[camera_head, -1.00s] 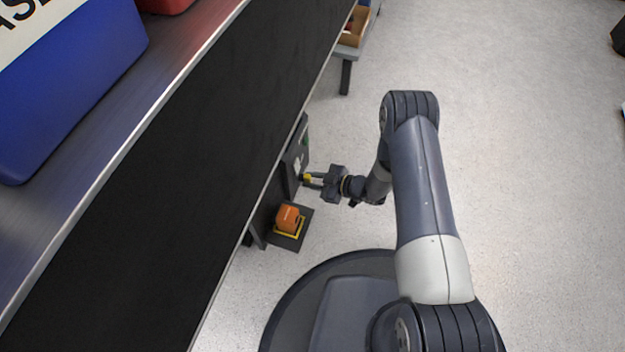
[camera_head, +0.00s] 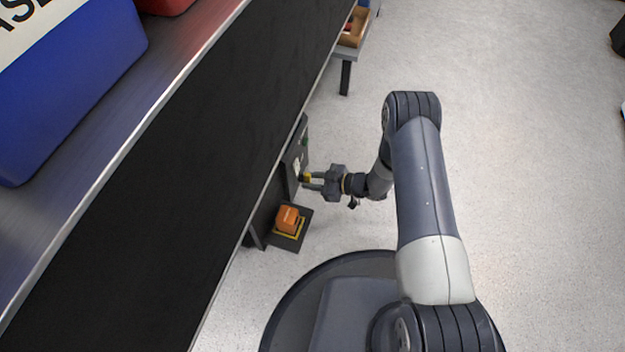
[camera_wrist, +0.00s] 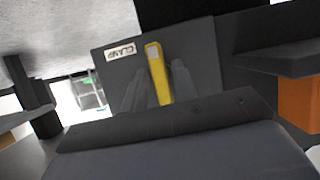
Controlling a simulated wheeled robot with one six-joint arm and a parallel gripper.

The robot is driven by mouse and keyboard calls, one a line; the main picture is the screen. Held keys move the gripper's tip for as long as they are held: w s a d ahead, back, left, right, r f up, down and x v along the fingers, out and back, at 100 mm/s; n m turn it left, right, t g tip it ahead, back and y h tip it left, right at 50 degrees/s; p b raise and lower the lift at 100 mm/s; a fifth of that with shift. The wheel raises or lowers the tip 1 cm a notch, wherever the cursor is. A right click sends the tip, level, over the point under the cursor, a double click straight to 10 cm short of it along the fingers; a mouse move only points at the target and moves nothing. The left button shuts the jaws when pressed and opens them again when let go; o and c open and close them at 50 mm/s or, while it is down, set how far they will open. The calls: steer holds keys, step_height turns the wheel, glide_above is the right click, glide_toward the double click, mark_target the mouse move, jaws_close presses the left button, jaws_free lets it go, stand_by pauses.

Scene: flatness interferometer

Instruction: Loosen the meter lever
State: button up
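The yellow lever (camera_wrist: 158,72) stands out from a dark grey panel (camera_wrist: 115,68) in the wrist view, leaning slightly. My gripper (camera_wrist: 161,78) is open, with one finger on each side of the lever. A gap shows on the left side; on the right the finger is very close, and I cannot tell if it touches. In the head view the lever's yellow (camera_head: 307,178) shows at the tips of my gripper (camera_head: 311,181), beside the panel (camera_head: 296,160).
An orange block (camera_head: 287,218) with yellow edging sits on a dark base below the panel. A long dark bench side (camera_head: 150,190) runs along the left, carrying a blue bin (camera_head: 75,85). A small table with a wooden tray (camera_head: 355,28) stands farther back.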

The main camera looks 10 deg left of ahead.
steer(key=shift+o, duration=0.8)
steer(key=p+v, duration=0.4)
steer(key=v, duration=0.6)
steer(key=shift+d+r, duration=0.15)
steer(key=shift+d, duration=0.2)
steer(key=shift+a, duration=0.1)
steer(key=s+b+x, duration=0.1)
steer(key=b+x, duration=0.3)
steer(key=x, duration=0.6)
steer(key=shift+w+a, duration=0.3)
steer(key=shift+w, duration=0.2)
